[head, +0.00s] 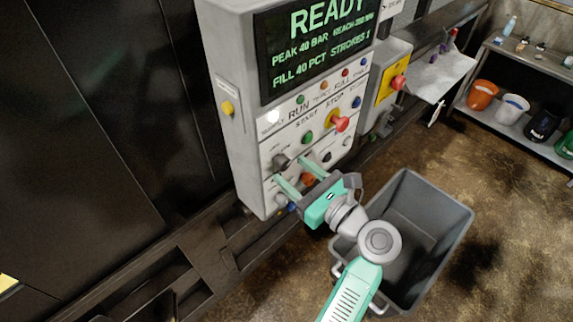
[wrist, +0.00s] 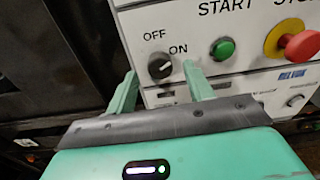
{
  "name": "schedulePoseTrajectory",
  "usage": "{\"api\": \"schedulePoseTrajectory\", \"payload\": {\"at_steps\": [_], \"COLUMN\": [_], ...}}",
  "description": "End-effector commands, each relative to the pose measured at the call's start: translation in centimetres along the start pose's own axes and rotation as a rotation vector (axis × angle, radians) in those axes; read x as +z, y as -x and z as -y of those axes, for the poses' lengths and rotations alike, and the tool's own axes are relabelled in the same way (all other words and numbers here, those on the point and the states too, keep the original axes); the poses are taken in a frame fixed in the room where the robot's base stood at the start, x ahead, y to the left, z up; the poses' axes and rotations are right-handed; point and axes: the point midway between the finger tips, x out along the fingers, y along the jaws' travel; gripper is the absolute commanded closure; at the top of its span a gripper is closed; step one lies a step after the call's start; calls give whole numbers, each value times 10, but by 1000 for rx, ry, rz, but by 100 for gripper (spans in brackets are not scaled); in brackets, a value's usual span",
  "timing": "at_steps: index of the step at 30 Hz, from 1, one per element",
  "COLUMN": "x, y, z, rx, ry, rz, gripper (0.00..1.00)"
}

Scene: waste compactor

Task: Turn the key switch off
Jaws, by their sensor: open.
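The key switch (head: 281,162) is a dark round knob at the lower left of the grey control panel. In the wrist view the knob (wrist: 159,67) sits below the OFF and ON labels, with a pale mark that seems to slant up toward ON. My gripper (head: 291,170) is open, its two green fingers reaching toward the panel just below the key switch. In the wrist view the fingertips (wrist: 160,72) lie left and right of the knob with a gap on each side. How far they are from the panel face is hard to tell.
Right of the switch are a green start button (wrist: 223,48) and a red stop button (wrist: 301,45) on yellow. An emergency stop box (head: 391,87) hangs beside the panel. A grey bin (head: 456,225) stands on the floor right of my arm.

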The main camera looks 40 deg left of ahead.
Motion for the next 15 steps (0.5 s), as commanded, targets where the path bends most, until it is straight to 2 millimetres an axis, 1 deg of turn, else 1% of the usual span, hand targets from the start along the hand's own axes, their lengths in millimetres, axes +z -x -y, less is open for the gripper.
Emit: {"api": "schedulePoseTrajectory", "payload": {"at_steps": [1, 3, 6, 14, 15], "x": [1, 1, 1, 0, 0], "y": [-8, -16, -24, -25, -25], "z": [0, 0, 0, 0, 0], "rx": [2, 0, 1, -1, -1], "ry": [-1, 1, 2, 3, 3], "rz": [0, 0, 0, 0, 0], "gripper": [48, 48, 48, 48, 56]}}
